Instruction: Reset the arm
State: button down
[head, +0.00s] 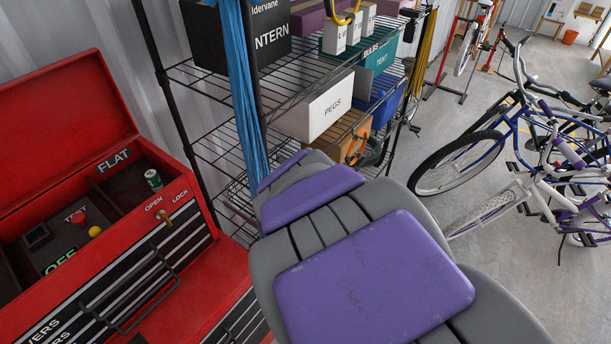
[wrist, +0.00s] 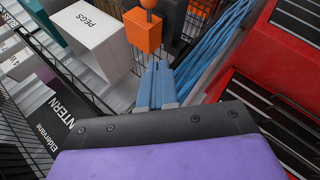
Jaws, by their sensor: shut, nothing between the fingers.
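My arm, grey with purple panels, fills the lower middle of the head view and reaches toward the wire shelf. My gripper (wrist: 158,68) shows in the wrist view as two blue-grey fingers beyond a black and purple housing. The fingers are together and hold nothing. They point toward an orange block (wrist: 142,32) with a small ball on top; I cannot tell the gap between them. In the head view the fingertips are hidden behind the arm.
A wire shelf (head: 205,75) holds a white PEGS box (head: 325,108), bins and a blue cord bundle (head: 238,80). The open red tool chest (head: 60,125) stands left, with a green can (head: 153,180) in it. Bicycles (head: 480,150) stand right; some floor (head: 540,265) is bare.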

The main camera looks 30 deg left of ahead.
jog(key=s+d+f+m+g+h+b, duration=0.15)
jog(key=d+m, duration=0.25)
jog(key=d, duration=0.7)
jog(key=s+d+f+m+g+h+b, duration=0.1)
jog(key=s+d+f+m+h+b, duration=0.2)
jog(key=d, duration=0.7)
jog(key=d+f+m+g+h+b, duration=0.1)
jog(key=d+f+m+g, duration=0.1)
jog(key=d+m, duration=0.65)
jog(key=s+d+f+m+g+b, duration=0.1)
jog(key=s+d, duration=0.3)
jog(key=s, duration=0.5)
jog(key=s+d+f+m+g+y+b, duration=0.1)
jog(key=s+d+f+m+g, duration=0.2)
jog(key=s, duration=0.6)
jog(key=shift+d+f+m+g+b, duration=0.25)
jog(key=shift+d+m+g+b, duration=0.15)
jog(key=shift+d+m, duration=0.35)
